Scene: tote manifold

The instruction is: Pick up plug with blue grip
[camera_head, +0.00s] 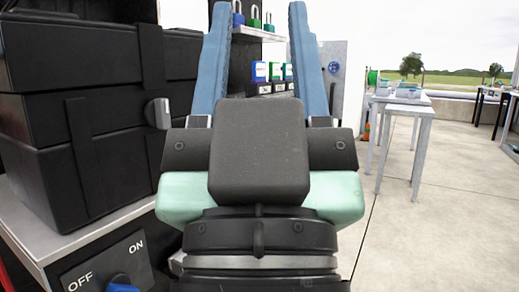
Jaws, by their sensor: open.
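I cannot make out a plug with a blue grip for certain. A small round blue part (333,67) sits on a grey panel behind my right finger; it is too small to tell whether it is a plug or a socket. My gripper (259,8) fills the middle of the view, with its two blue fingers pointing up and wide apart. It is open, and nothing shows between the fingers except the shelf behind. The gripper body hides what lies low behind it.
Black stacked cases (75,90) stand close on the left, above a panel marked OFF and ON with a blue knob (122,284). Behind, a shelf (255,34) holds blue and green padlocks. Light tables (408,108) stand at the right. The floor there is clear.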

